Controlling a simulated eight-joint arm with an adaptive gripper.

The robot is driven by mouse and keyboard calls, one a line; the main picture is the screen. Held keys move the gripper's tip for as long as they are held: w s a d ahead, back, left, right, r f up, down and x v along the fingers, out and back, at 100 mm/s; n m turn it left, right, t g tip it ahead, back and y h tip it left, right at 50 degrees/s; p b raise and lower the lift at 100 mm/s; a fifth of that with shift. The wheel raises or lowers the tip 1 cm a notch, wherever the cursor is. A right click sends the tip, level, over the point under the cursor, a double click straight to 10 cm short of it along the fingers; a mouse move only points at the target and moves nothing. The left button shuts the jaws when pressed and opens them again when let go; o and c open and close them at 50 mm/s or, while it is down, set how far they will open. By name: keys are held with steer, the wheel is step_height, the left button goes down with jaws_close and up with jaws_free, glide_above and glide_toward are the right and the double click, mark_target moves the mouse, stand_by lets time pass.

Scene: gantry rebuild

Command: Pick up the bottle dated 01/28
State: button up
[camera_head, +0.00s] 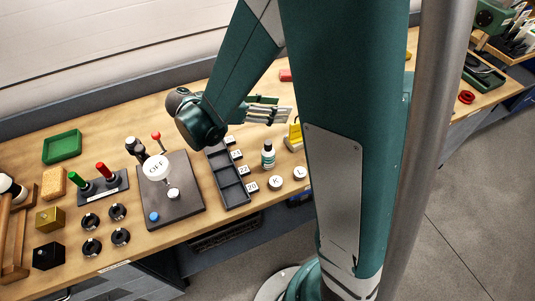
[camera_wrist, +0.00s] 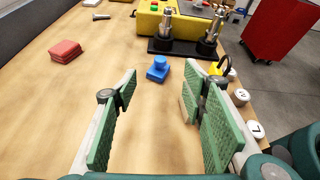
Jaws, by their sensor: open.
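No bottle shows in the wrist view. My gripper (camera_head: 284,110) is open above the bench, behind the bottle in the head view and pointing right.
A dark compartment tray (camera_head: 236,193) with numbered tags lies left of the bottle. White discs K (camera_head: 275,183) and L (camera_head: 300,172) lie in front. A yellow item (camera_head: 295,131) stands behind right.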

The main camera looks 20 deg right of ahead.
stand_by(0.3)
step_height(320, 180, up, 10)
steer(key=y+p, duration=1.3)
steer(key=y, duration=0.1)
glide_above(268, 142)
steer(key=shift+f, duration=0.15)
step_height(268, 142, down, 9)
steer(key=shift+s, duration=0.15)
stand_by(0.7)
steer(key=shift+f, duration=0.2)
steer(key=shift+f+b, duration=0.35)
steer(key=shift+f, duration=0.75)
